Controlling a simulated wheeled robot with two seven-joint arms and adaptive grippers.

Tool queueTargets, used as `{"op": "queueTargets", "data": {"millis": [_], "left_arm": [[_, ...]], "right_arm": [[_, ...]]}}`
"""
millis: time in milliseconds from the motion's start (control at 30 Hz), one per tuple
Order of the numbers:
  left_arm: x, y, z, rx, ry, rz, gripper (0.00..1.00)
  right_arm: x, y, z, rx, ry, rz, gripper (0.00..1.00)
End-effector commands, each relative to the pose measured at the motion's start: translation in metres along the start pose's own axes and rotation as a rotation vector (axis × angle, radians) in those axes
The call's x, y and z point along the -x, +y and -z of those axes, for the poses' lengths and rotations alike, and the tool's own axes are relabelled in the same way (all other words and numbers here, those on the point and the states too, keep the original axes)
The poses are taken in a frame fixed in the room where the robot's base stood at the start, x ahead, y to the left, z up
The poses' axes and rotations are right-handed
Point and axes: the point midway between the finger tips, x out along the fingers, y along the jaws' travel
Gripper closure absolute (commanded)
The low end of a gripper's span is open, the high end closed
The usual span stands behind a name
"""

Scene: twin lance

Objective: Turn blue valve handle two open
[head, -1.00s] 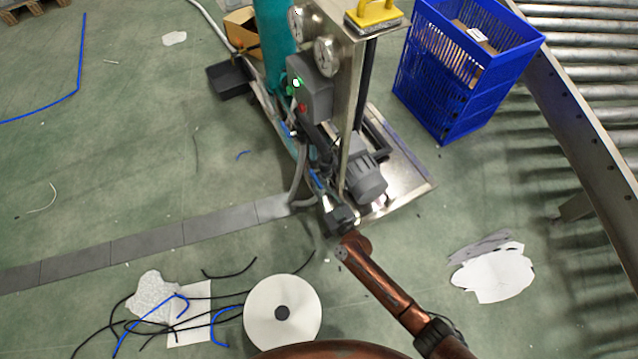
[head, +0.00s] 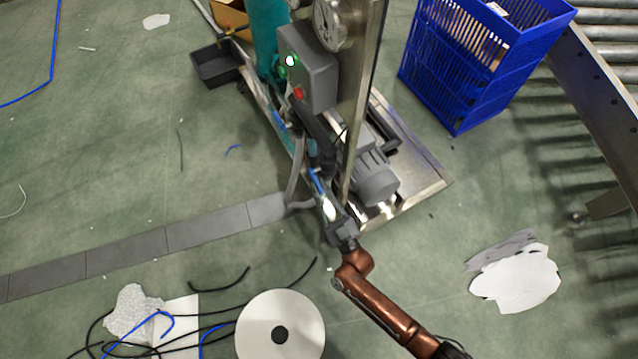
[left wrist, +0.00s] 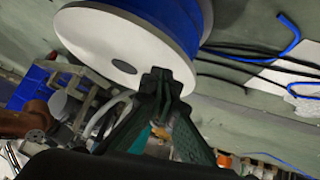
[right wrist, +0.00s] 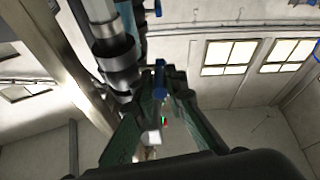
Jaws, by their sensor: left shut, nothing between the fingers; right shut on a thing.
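A small blue valve handle (right wrist: 160,82) shows upright between my right gripper's fingertips in the right wrist view, beside a metal pipe (right wrist: 117,55). My right gripper (right wrist: 163,78) is shut on it. Another small blue part (right wrist: 157,9) sits higher on the pipework; I cannot read which handle is number two.
A grey control box (head: 308,68) and a motor (head: 375,178) stand close to my right gripper. A cable spool (left wrist: 118,42) is near my left gripper and hides part of its view. A blue crate (head: 460,90) stands right of the skid. Loose cables lie on the floor.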

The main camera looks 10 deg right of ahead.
Motion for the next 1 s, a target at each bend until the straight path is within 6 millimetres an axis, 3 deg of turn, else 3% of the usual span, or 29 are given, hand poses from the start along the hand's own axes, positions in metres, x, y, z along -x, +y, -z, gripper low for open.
{"op": "queueTargets", "data": {"millis": [33,500,1000], "left_arm": [[-0.0012,-0.0008,-0.0062,-0.006,0.008,-0.004,1.00],[-0.0004,-0.0011,-0.0093,-0.022,0.055,-0.015,1.00],[-0.0004,-0.0012,-0.0095,-0.023,0.059,-0.015,1.00]], "right_arm": [[0.0032,-0.0033,-0.0077,0.000,0.011,0.000,1.00],[0.0003,-0.0044,-0.0118,0.000,0.174,-0.032,1.00],[0.0010,-0.0043,-0.0135,0.000,0.207,-0.039,1.00]]}}
